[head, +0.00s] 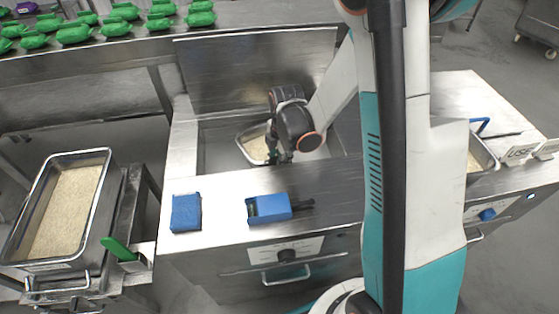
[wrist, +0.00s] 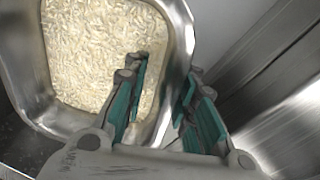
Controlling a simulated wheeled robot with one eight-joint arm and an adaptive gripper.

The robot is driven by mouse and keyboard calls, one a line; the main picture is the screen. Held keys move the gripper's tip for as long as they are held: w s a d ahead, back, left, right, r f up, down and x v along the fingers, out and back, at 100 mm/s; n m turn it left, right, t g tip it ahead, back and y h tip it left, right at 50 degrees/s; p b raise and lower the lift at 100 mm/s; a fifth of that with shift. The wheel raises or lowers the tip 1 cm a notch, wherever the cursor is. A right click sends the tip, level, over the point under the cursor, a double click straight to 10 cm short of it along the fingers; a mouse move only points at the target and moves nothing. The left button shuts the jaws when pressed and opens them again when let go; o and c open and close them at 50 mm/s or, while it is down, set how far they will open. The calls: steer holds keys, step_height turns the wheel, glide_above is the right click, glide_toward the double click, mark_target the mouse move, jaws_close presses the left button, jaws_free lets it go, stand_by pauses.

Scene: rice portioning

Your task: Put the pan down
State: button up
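The steel pan (head: 243,147) holds white rice and sits low in the recessed well of the middle counter. Part of it is hidden behind my gripper. In the wrist view the pan (wrist: 182,30) fills the upper left, with rice inside. My gripper (head: 280,159) points down at the pan's right side. In the wrist view my gripper's fingers (wrist: 168,68) stand apart, one over the rice inside the pan and one outside its wall. The wall runs between them, with a visible gap. Whether the pan's base touches the well floor is hidden.
A large rice tray (head: 97,200) stands on the left cart, beside a green-handled tool (head: 118,249). A blue block (head: 186,212) and a blue device (head: 268,207) lie on the counter front. Green packs (head: 75,34) line the back shelf. Another rice pan (head: 484,151) is at right.

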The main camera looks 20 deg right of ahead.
steer(key=r+p, duration=0.1)
steer(key=r, duration=0.2)
steer(key=s+r+p, duration=0.1)
steer(key=r, duration=0.3)
steer(key=r+p, duration=0.1)
steer(key=r, duration=0.2)
steer(key=shift+s+d+r, duration=0.1)
steer(key=shift+s+r, duration=0.05)
steer(key=shift+r, duration=0.1)
steer(key=s+a+r+m+t, duration=0.2)
steer(key=s+r+m+t, duration=0.4)
steer(key=s+r+m, duration=1)
steer(key=r+m, duration=0.1)
steer(key=m, duration=0.3)
steer(key=shift+s, duration=0.35)
steer(key=shift+r, duration=0.1)
